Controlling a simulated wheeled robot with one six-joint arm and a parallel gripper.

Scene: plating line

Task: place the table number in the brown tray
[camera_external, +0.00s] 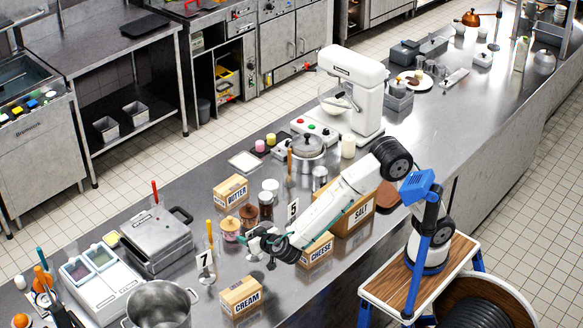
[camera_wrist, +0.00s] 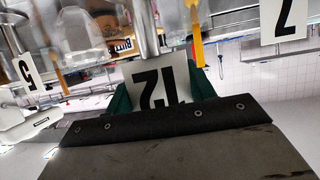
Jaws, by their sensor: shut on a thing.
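My gripper (camera_external: 257,243) is above the steel counter, between the number 7 stand and the cheese box. In the wrist view its green fingers (camera_wrist: 162,92) are shut on a white table number card marked 12 (camera_wrist: 150,92), which shows upside down.
Number cards 7 (camera_external: 206,262) and 5 (camera_external: 292,210) stand on the counter (camera_external: 190,228). A mixer (camera_external: 352,90) stands farther back.

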